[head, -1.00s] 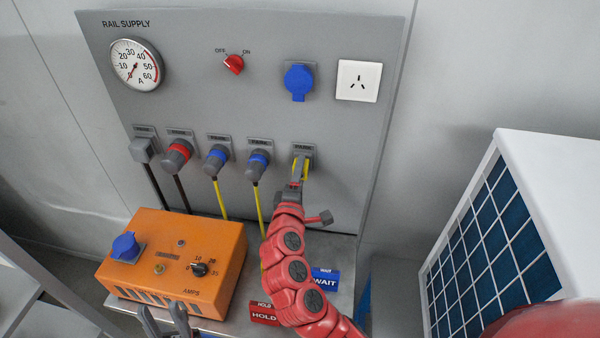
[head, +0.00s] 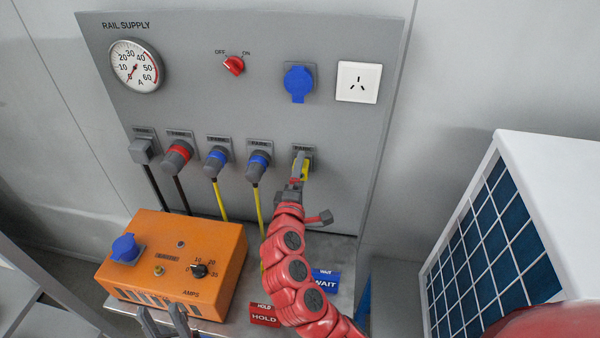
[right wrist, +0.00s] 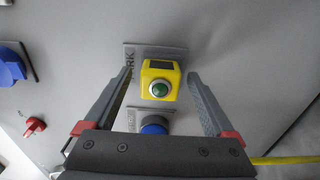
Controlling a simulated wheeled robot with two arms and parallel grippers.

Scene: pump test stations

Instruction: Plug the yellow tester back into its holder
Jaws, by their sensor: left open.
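The yellow tester (head: 302,168) sits at the rightmost holder in the lower row of the grey panel, under a PARK label. In the right wrist view the tester (right wrist: 160,82) shows its green round button and dark window, in front of the grey PARK plate (right wrist: 172,53). I cannot tell how deep it is seated. My right gripper (right wrist: 160,76) is open, one finger on each side of the tester, with a gap at both sides. In the head view my right gripper (head: 299,170) partly covers the tester. My left gripper (head: 163,320) is open and empty at the bottom.
Several plugs with cables, such as the blue one (head: 257,164), hang left of the tester. An orange box (head: 172,265) stands on the bench. HOLD (head: 264,316) and WAIT (head: 326,283) signs lie near my right arm. A white unit (head: 555,190) stands at right.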

